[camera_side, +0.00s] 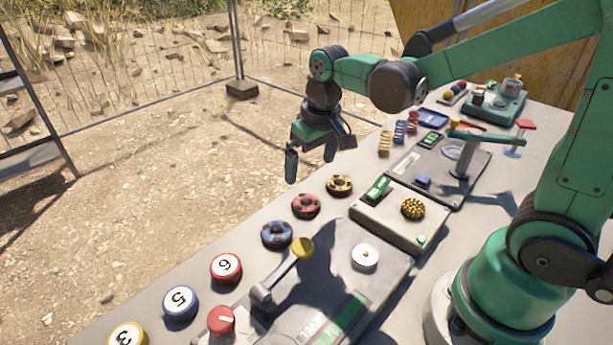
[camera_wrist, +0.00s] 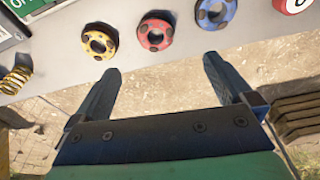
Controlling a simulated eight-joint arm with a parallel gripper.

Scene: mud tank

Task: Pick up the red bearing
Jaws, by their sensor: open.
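The red bearing (camera_side: 306,205) is a ring with dark spots around its centre hole, lying flat on the grey table between a yellow bearing (camera_side: 339,184) and a blue bearing (camera_side: 276,234). In the wrist view the red bearing (camera_wrist: 155,34) lies beyond the fingertips, between the yellow bearing (camera_wrist: 99,41) and the blue bearing (camera_wrist: 215,12). My gripper (camera_side: 312,165) hangs above the table's far edge, apart from the bearings. In the wrist view my gripper (camera_wrist: 162,62) is open with nothing between its fingers.
Numbered round pieces, including a red one (camera_side: 226,268), line the table edge. A lever panel (camera_side: 330,275) with a yellow knob (camera_side: 302,247) and a box with a spiky yellow knob (camera_side: 413,208) stand close by. Coloured springs (camera_side: 385,142) stand farther back. Bare ground lies beyond the edge.

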